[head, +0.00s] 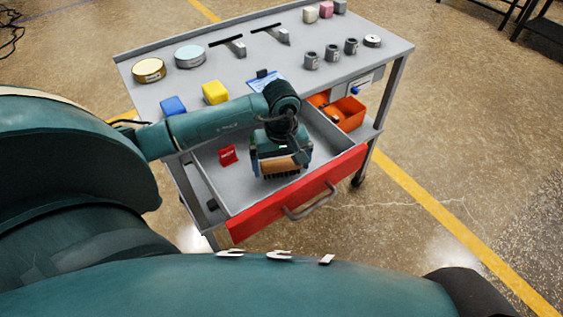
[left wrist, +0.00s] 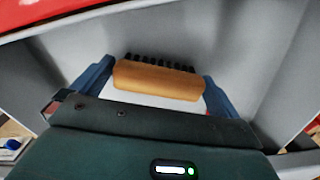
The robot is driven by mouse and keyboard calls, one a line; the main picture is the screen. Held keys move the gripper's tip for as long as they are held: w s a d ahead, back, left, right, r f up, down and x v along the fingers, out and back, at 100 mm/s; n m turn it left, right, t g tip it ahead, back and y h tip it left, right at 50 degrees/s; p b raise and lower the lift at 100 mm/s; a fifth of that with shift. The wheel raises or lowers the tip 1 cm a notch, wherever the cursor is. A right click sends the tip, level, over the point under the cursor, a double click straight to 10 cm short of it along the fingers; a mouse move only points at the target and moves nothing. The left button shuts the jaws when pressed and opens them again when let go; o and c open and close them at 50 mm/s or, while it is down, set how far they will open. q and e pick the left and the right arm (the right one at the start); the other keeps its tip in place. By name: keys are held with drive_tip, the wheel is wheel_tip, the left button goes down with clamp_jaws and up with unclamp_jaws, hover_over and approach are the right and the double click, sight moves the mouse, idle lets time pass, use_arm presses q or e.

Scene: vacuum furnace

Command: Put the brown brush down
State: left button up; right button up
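The brown brush (left wrist: 158,79) has a wooden back and dark bristles. In the left wrist view it lies between the two blue fingers of my left gripper (left wrist: 158,72), which meet its two ends. In the head view the brush (head: 280,164) shows under my left gripper (head: 281,160), bristles down, inside the open drawer (head: 225,190) with the red front. I cannot tell whether the bristles touch the drawer floor. My right gripper is not in view.
A red item (head: 228,154) lies in the drawer left of my gripper. The cart top (head: 295,75) holds a yellow block (head: 215,92), a blue block (head: 173,106), round tins and small grey cylinders. An orange bin (head: 349,113) stands right of the drawer. The drawer's front right looks clear.

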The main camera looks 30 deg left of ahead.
sight(281, 163)
use_arm(q)
drive_tip(key=shift+r, duration=0.2)
wheel_tip(281, 163, up, 12)
idle(0.4)
drive_tip(key=shift+s+f, duration=0.1)
idle(0.4)
